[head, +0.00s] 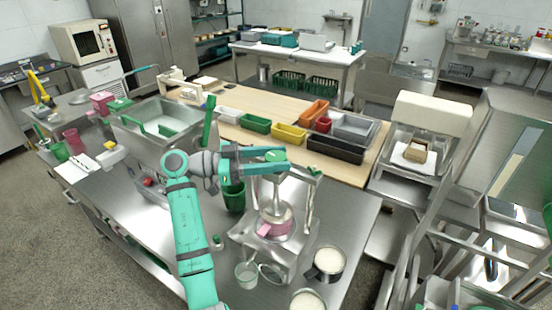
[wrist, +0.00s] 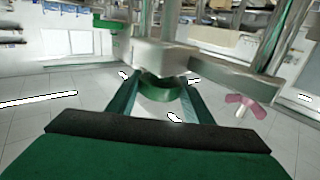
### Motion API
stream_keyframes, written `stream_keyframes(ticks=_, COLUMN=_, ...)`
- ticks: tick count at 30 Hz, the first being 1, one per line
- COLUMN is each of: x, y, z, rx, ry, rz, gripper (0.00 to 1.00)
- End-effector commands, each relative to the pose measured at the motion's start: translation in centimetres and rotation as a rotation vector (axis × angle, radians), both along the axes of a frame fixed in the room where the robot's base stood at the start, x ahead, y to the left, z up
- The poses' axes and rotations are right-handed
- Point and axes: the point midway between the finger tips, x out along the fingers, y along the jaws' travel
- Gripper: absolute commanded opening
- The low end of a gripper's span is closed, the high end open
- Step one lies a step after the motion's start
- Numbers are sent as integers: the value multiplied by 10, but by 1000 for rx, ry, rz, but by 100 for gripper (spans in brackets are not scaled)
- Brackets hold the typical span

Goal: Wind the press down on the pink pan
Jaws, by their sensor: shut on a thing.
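The press (head: 292,190) is a metal frame standing on the steel bench. The pink pan (head: 275,228) sits low inside it, under a pale round plate. My gripper (head: 274,155) is at the top of the press. In the wrist view, my gripper (wrist: 158,100) has its two green fingers on either side of a round green handle (wrist: 160,88), shut on it. The handle is just beside a metal block of the press (wrist: 165,57). The gap between plate and pan is hard to tell.
A dark green cup (head: 234,197) stands left of the press. A glass beaker (head: 247,274) and a filled pot (head: 328,262) stand in front. Colored bins (head: 290,134) line the wooden table behind. Bench space left of my arm is partly clear.

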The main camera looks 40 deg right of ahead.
Motion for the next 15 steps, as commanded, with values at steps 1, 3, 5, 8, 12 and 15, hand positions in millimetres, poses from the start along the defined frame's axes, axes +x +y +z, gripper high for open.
stream_keyframes(ticks=1, x=1, y=-1, z=-1, rx=4, ry=3, rz=-35, gripper=24)
stream_keyframes(ticks=3, x=1, y=-1, z=-1, rx=4, ry=3, rz=-82, gripper=24)
stream_keyframes(ticks=5, x=1, y=-1, z=-1, rx=5, ry=3, rz=-116, gripper=24)
stream_keyframes(ticks=8, x=1, y=-2, z=-1, rx=4, ry=3, rz=-167, gripper=24)
stream_keyframes(ticks=12, x=0, y=-3, z=-2, rx=5, ry=2, rz=-217, gripper=24)
stream_keyframes(ticks=15, x=-1, y=-4, z=-3, rx=6, ry=4, rz=-239, gripper=24)
